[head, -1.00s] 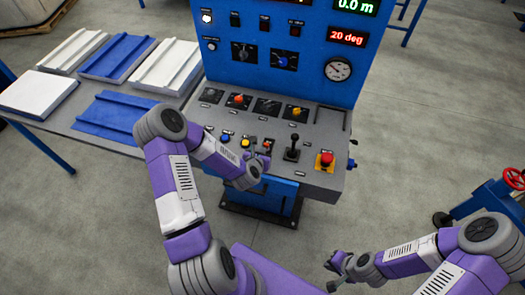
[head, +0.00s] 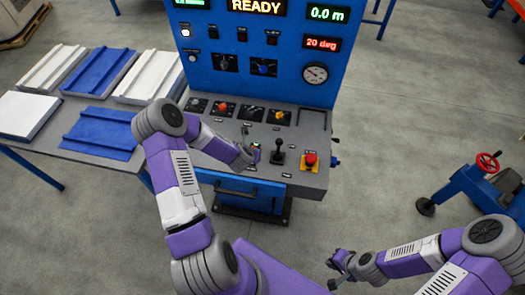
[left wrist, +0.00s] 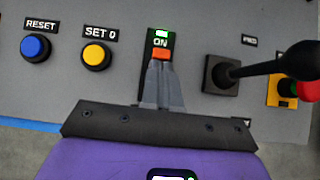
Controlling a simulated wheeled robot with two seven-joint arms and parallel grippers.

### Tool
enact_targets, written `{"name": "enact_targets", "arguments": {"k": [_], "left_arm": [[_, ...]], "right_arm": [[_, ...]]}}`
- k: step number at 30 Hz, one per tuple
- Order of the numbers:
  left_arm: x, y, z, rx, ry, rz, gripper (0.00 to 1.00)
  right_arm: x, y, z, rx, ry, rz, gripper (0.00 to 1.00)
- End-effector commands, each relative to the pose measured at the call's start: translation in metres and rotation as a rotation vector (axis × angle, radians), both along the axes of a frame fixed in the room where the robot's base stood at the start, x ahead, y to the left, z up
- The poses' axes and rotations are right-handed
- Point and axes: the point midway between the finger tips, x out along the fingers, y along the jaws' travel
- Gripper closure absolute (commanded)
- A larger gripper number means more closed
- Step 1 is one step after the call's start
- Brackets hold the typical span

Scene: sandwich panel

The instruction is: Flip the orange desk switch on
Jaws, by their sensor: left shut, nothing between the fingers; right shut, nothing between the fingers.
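The orange desk switch (left wrist: 161,54) shows in the left wrist view on a black plate. The word ON is above its orange part, and a green light (left wrist: 161,33) glows above that. My left gripper (left wrist: 160,68) is shut and empty, its fingertips at the lower edge of the orange part; whether they touch it I cannot tell. In the head view my left gripper (head: 252,153) reaches over the desk and hides most of the switch. My right gripper (head: 334,274) is shut and empty, low at the right, away from the panel.
Left of the switch are the yellow SET 0 button (left wrist: 95,57) and blue RESET button (left wrist: 36,47). Right of it stand a black joystick (head: 278,151) and a red emergency button (head: 310,160). The panel's display (head: 257,6) reads READY. Panels lie on a table at left.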

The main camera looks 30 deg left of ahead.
Motion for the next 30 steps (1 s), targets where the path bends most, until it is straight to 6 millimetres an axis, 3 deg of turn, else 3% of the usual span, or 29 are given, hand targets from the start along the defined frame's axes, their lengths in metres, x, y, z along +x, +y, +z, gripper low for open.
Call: {"name": "enact_targets", "arguments": {"k": [30], "left_arm": [[-0.002,0.002,0.015,0.001,0.001,0.005,1.0]], "right_arm": [[0.0,0.0,0.008,0.0,0.0,0.0,1.0]]}}
